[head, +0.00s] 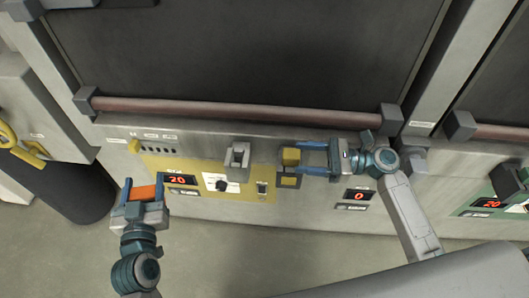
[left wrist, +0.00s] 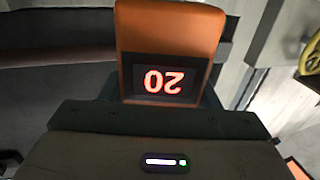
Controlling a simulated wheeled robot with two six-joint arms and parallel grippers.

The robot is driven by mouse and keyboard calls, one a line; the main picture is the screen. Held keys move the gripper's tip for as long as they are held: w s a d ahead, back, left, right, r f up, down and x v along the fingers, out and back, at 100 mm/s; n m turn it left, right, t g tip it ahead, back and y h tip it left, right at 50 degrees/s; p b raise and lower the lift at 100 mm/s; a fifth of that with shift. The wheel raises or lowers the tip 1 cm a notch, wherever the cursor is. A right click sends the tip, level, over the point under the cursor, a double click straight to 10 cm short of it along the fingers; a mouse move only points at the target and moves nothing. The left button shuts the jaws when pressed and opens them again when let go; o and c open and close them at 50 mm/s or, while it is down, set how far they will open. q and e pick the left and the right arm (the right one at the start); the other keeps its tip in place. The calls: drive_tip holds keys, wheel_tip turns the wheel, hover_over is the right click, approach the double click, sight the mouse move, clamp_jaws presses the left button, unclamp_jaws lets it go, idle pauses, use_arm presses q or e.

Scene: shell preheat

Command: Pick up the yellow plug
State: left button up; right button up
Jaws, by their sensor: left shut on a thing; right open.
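The yellow plug (head: 290,156) is a small block on the front panel, right of the grey latch. My right gripper (head: 303,157) is open, its two blue fingers pointing left, with the tips beside the plug's right side. Whether the fingers overlap the plug is hard to tell. My left gripper (head: 143,187) is shut on an orange device (head: 142,193), held in front of the panel's left part. In the left wrist view the orange device (left wrist: 170,28) has a dark display with a red 20, upside down. The right gripper does not show there.
Another yellow piece (head: 288,181) sits below the plug. A display reading 0 (head: 359,196) is to the right. A long handle bar (head: 235,109) runs above.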

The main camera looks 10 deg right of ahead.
sight(282, 155)
use_arm(q)
wheel_tip(282, 155, up, 3)
drive_tip(key=p, duration=0.3)
drive_tip(key=shift+w+r, duration=0.1)
drive_tip(key=shift+r, duration=0.1)
use_arm(e)
drive_tip(key=x, duration=0.5)
drive_tip(key=shift+w+a, duration=0.15)
drive_tip(key=shift+w, duration=0.1)
use_arm(q)
drive_tip(key=shift+a, duration=0.1)
use_arm(e)
drive_tip(key=shift+a+f, duration=0.1)
drive_tip(key=shift+a, duration=0.25)
drive_tip(key=shift+d, duration=0.1)
drive_tip(key=c, duration=1.1)
